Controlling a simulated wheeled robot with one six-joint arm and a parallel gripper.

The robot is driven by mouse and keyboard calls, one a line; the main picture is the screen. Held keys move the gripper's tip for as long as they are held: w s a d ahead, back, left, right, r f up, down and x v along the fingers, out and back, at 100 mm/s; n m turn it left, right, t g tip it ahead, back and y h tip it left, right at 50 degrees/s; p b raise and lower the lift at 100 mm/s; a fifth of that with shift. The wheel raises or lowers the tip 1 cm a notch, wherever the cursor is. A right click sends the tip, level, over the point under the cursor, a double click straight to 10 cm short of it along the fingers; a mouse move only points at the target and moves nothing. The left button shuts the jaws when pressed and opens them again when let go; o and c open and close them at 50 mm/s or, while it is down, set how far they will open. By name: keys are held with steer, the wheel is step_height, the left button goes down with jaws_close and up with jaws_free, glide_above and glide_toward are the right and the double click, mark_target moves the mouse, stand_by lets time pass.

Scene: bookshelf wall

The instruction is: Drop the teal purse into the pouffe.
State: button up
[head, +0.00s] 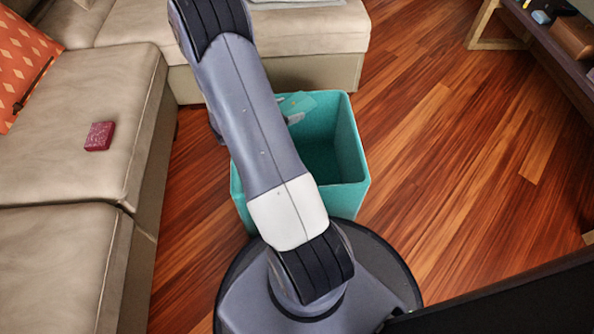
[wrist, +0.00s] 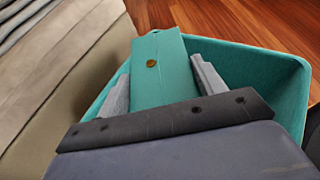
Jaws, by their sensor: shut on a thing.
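The pouffe (head: 343,152) is a teal open-topped box on the floor in the head view; its rim and inner wall also show in the wrist view (wrist: 275,75). The teal purse (wrist: 158,58), flat with a small round gold clasp, is between the grey fingers of my gripper (wrist: 160,72), which is shut on it. In the head view the purse (head: 299,101) shows partly beside my arm, against the pouffe's opening near its far left side. My arm hides much of my gripper and the pouffe's left part. The purse's exact height over the rim is hard to tell.
A beige sofa (head: 95,70) runs along the left and back, with a small dark red box (head: 99,136) and an orange cushion (head: 22,60) on it. Wooden floor (head: 455,170) lies clear to the right. A dark shelf (head: 555,50) stands at the upper right.

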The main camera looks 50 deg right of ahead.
steer(key=shift+s+d+f+m+g, duration=0.25)
steer(key=shift+s+g, duration=0.05)
steer(key=shift+s, duration=0.1)
steer(key=shift+s+d+f+m+g, duration=0.25)
steer(key=shift+s+g, duration=0.05)
steer(key=shift+s, duration=0.1)
step_height(320, 180, down, 6)
steer(key=b, duration=0.4)
steer(key=shift+r, duration=0.1)
steer(key=o, duration=1.1)
steer(key=shift+a, duration=0.1)
steer(key=p+v, duration=0.3)
steer(key=v, duration=0.7)
steer(key=shift+a+r, duration=0.2)
steer(key=shift+a, duration=0.1)
steer(key=shift+d, duration=0.1)
